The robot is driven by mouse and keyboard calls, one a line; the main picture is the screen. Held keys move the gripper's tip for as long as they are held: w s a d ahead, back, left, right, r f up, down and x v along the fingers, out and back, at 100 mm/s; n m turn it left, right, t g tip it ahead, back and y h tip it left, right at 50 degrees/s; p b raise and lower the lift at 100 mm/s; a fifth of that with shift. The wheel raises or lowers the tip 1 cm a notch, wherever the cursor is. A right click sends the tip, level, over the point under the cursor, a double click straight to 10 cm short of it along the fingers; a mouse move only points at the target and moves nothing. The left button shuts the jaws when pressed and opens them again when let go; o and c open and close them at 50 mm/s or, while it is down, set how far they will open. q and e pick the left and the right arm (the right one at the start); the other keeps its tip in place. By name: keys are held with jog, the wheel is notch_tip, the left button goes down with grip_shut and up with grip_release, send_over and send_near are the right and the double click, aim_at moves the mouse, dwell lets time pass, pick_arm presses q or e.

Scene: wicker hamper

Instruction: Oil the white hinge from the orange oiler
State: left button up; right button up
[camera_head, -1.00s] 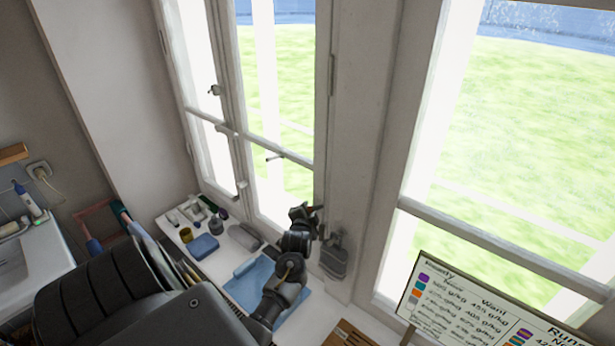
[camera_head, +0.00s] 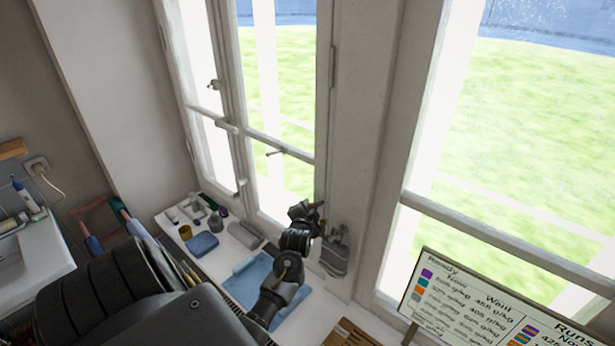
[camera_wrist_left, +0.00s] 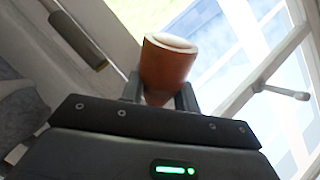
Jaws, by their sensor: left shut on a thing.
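My left gripper (camera_head: 308,210) is beside the right edge of the open-lit window, low above the sill. In the left wrist view its fingers (camera_wrist_left: 160,92) are shut on the orange oiler (camera_wrist_left: 168,65), a reddish-orange cylinder with a pale round rim. The oiler's other end is hidden by the gripper. A hinge barrel (camera_wrist_left: 76,38) on the frame shows upper left in the wrist view, apart from the oiler; its colour looks grey in shade. In the head view a pale hinge (camera_head: 333,68) sits high on the window's right edge. My right gripper is not in view.
The white sill holds a blue cloth (camera_head: 262,275), a blue box (camera_head: 202,244) and several small bottles. A grey metal object (camera_head: 336,254) stands close right of my gripper. A sign board (camera_head: 470,305) stands at lower right.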

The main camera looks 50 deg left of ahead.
pick_arm(q)
jog(key=shift+w+d+f+n, duration=0.1)
jog(key=shift+f+n, duration=0.2)
jog(key=shift+n, duration=0.1)
jog(key=shift+r+t, duration=0.1)
jog(key=shift+t, duration=0.2)
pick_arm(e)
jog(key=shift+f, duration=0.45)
